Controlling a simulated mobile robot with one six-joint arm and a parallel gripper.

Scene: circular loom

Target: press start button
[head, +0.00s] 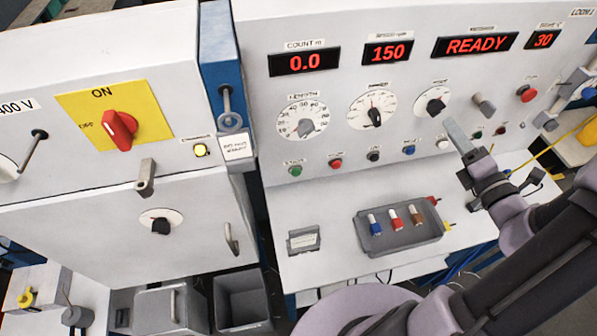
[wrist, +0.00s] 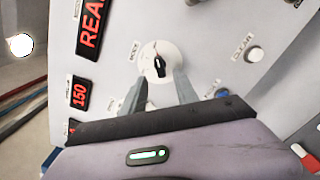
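The green button (head: 295,170), taken as the start button, is at the left end of the lower button row on the white control panel. Its small label is too blurred to read surely. A red button (head: 336,163) is just right of it. My gripper (head: 456,148) is at the right part of the panel, well to the right of the green button. In the wrist view, my gripper (wrist: 160,92) has its fingers apart with nothing held, facing a black-pointer knob (wrist: 158,66). The green button is not seen in the wrist view.
The displays read 0.0, 150, READY (head: 475,45) and 30. Dark, blue (head: 409,150) and white (head: 442,143) buttons continue the row. A large red button (head: 526,93) is at right. A grey tray (head: 373,242) with coloured items lies on the shelf below. A red switch (head: 120,130) is on the left cabinet.

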